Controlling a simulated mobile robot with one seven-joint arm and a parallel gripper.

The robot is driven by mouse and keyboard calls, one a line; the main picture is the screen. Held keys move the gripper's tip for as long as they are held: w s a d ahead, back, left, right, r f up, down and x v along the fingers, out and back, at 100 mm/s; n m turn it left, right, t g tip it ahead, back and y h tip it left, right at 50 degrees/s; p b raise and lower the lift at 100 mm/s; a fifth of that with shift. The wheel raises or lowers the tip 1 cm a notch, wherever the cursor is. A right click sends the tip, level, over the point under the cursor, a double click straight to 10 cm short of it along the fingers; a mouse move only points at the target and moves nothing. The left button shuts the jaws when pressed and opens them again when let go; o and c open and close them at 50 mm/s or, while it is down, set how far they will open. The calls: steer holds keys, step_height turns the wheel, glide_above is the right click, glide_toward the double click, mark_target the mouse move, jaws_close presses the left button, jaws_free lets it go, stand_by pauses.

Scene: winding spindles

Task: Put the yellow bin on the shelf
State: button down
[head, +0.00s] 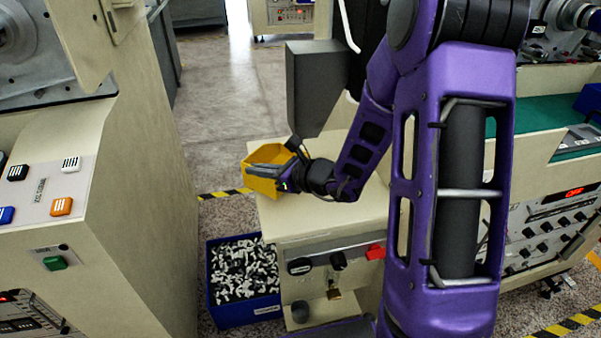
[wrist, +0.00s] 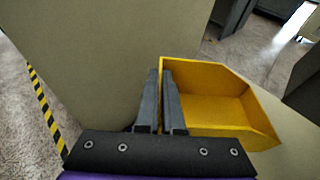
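The yellow bin (head: 262,180) is an open-topped tub at the far left corner of the beige cabinet top (head: 335,212). My gripper (head: 290,180) is at the bin's right side in the head view. In the wrist view, the two dark fingers (wrist: 163,98) are close together with the thin left wall of the bin (wrist: 215,95) between them. The bin looks empty. I cannot tell whether it rests on the cabinet top or hangs just above it. No surface is clearly recognisable as the shelf.
A blue crate (head: 213,297) full of black and white parts stands on the floor left of the cabinet. A beige control panel (head: 120,170) stands at the left. A green-topped machine (head: 530,122) stands at the right. The floor behind is open.

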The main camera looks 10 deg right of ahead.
steer(key=shift+d+f+b, duration=0.1)
steer(key=shift+d+f, duration=0.5)
steer(key=shift+d, duration=1.05)
steer(key=shift+d+f+b, duration=0.15)
steer(key=shift+d+f, duration=0.4)
steer(key=shift+d, duration=1.05)
steer(key=shift+d+f+b, duration=0.1)
steer(key=shift+d+f, duration=0.5)
steer(key=shift+d, duration=1.05)
steer(key=shift+f, duration=0.1)
steer(key=c, duration=1)
jaws_free()
steer(key=shift+c, duration=0.2)
steer(key=p+v, duration=0.1)
steer(key=v, duration=1.1)
steer(key=shift+p, duration=0.3)
